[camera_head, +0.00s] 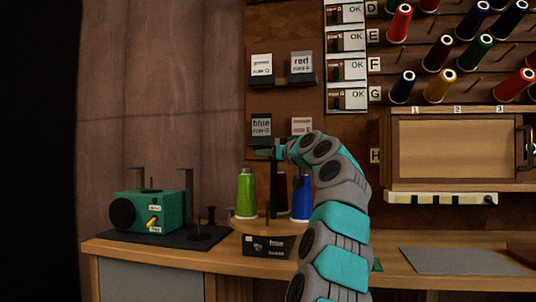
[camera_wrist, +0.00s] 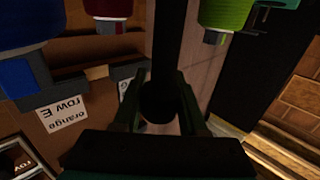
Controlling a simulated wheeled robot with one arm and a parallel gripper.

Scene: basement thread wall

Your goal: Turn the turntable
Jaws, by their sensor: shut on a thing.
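The turntable (camera_head: 246,226) is a round wooden disc on a dark base (camera_head: 268,245) on the bench. It carries a green spool (camera_head: 246,195) at left, a blue spool (camera_head: 301,198) at right and a dark red spool (camera_head: 281,192) further back. My gripper (camera_head: 266,154) is above the turntable, pointing left in the head view. In the wrist view my gripper (camera_wrist: 160,104) is shut on a dark post (camera_wrist: 170,50) between its fingers. The green (camera_wrist: 225,12), red (camera_wrist: 108,8) and blue (camera_wrist: 22,75) spools show around it. My arm partly hides the turntable's right side.
A green machine (camera_head: 150,211) with thin metal arms stands on a black mat at left. A grey mat (camera_head: 460,261) lies on the bench at right.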

